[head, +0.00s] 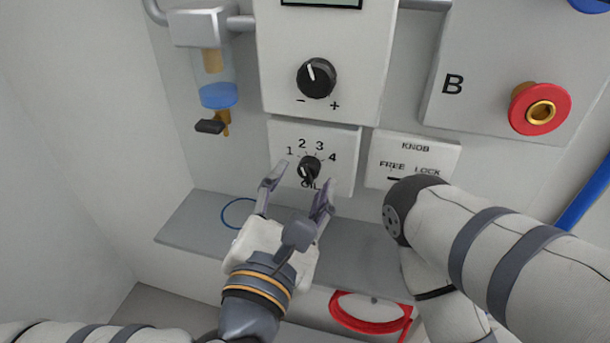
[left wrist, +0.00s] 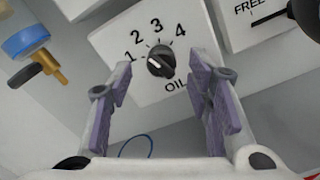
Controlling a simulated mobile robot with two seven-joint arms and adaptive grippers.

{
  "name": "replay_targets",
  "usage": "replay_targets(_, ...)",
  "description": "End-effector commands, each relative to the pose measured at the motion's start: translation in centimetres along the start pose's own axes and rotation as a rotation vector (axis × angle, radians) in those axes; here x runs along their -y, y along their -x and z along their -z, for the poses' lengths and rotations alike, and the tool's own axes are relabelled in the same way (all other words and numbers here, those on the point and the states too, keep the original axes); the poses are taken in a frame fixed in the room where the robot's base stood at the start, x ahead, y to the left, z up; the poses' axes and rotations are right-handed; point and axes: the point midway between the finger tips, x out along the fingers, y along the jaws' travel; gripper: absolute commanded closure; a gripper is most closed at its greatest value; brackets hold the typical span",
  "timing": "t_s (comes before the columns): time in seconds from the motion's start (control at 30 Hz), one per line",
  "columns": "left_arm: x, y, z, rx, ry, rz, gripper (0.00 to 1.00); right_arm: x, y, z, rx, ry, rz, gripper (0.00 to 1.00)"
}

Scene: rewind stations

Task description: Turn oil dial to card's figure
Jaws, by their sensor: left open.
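The oil dial (head: 309,169) is a small black knob on a white plate (head: 345,180) marked 1, 2, 3, 4 and OIL. It also shows in the left wrist view (left wrist: 160,62), with a pale mark on its face; I cannot tell surely which figure the mark points at. My left gripper (head: 298,186) is open and empty, in front of the dial's lower part. In the left wrist view its fingers (left wrist: 162,85) stand on either side of the dial, apart from it. My right gripper is out of view; only my right arm's links show. No card with a figure is visible.
A larger black knob (head: 316,78) with minus and plus signs is above. A KNOB FREE/LOCK plate (head: 428,150) is right of the dial, partly behind my right arm. An oil cup (head: 218,90) hangs left. A red button (head: 540,108) is at right. A grey shelf (head: 190,225) lies below.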

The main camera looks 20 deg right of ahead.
Motion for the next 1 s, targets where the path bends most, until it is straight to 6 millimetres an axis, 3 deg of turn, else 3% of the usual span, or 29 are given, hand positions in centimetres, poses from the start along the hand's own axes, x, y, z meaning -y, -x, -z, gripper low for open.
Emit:
replay_targets(0.17,0.1,-2.2,0.0,0.0,0.0,0.001,0.54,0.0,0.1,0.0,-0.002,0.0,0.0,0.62)
replay_targets(0.43,0.1,-2.5,0.0,0.0,0.0,0.003,0.54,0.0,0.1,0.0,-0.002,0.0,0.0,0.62)
replay_targets(0.47,0.1,-2.5,0.0,0.0,0.0,0.003,0.56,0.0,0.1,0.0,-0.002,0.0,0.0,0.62)
replay_targets(0.67,0.1,-2.5,0.0,-0.001,0.0,0.003,1.0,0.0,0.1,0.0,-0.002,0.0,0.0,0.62)
replay_targets(1.0,0.1,-2.5,-0.1,0.0,-0.044,0.003,1.0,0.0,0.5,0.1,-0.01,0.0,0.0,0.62)
